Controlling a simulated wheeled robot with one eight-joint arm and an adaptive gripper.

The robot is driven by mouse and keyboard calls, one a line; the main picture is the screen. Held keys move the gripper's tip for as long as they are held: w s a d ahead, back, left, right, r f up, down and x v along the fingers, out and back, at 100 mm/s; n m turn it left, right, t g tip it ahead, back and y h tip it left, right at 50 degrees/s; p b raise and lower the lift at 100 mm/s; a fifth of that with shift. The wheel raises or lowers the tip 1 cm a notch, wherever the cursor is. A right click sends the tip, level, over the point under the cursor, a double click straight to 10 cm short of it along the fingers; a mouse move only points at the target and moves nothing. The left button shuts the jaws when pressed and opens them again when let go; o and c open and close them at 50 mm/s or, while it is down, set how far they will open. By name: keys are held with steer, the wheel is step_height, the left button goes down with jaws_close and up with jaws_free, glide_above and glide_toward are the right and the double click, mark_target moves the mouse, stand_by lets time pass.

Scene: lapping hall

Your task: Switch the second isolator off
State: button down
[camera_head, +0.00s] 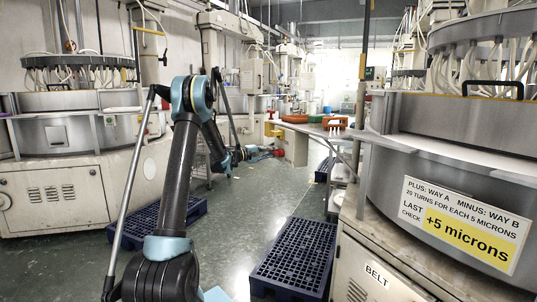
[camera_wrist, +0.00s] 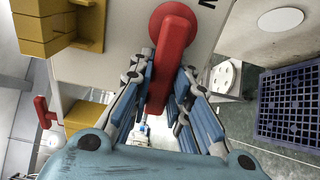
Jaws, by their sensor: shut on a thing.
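In the wrist view, a red rotary isolator handle (camera_wrist: 173,30) with a round hub and a long straight bar is mounted on a pale panel (camera_wrist: 110,70). The bar points down the picture, towards my wrist. My gripper (camera_wrist: 167,72) is shut on the bar, with blue-grey fingers on both sides of it. Part of a dark letter, like an N, shows at the top beside the hub. A second red handle (camera_wrist: 44,112) sticks out at the left. I cannot tell which of the two is numbered second. The head view does not show the handles clearly.
Yellow boxes (camera_wrist: 48,28) stand left of the held handle. A dark blue pallet (camera_head: 293,255) lies on the aisle floor, with another (camera_head: 160,219) at the left. A large machine with a "+5 microns" sign (camera_head: 465,225) fills the right. Open floor runs between.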

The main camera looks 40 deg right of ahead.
steer(key=shift+w+a, duration=0.1)
steer(key=shift+w, duration=0.3)
steer(key=c, duration=1.5)
jaws_free()
steer(key=shift+f, duration=0.1)
steer(key=shift+s, duration=0.2)
steer(key=v, duration=1.2)
